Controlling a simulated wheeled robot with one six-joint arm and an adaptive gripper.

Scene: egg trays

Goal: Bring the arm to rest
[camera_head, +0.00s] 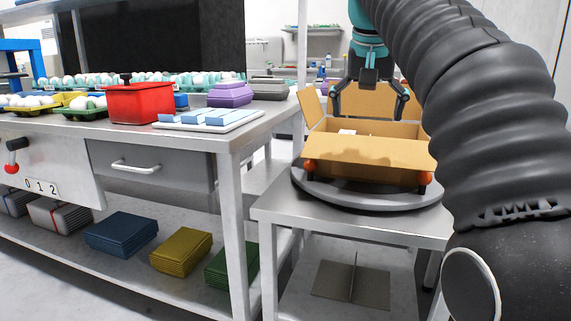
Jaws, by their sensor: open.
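My gripper (371,104) hangs pointing down over the open cardboard box (365,157). Its two dark fingers are spread apart with nothing between them. My arm, in a dark ribbed sleeve, comes in from the right and covers the right part of the view.
The turntable stands on a small metal table (290,211). The workbench (222,138) at left holds egg trays, a red bin (140,102), purple cartons (227,94) and a white tray with blue pieces (180,126). Stacks of coloured trays lie on its lower shelf (70,230).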

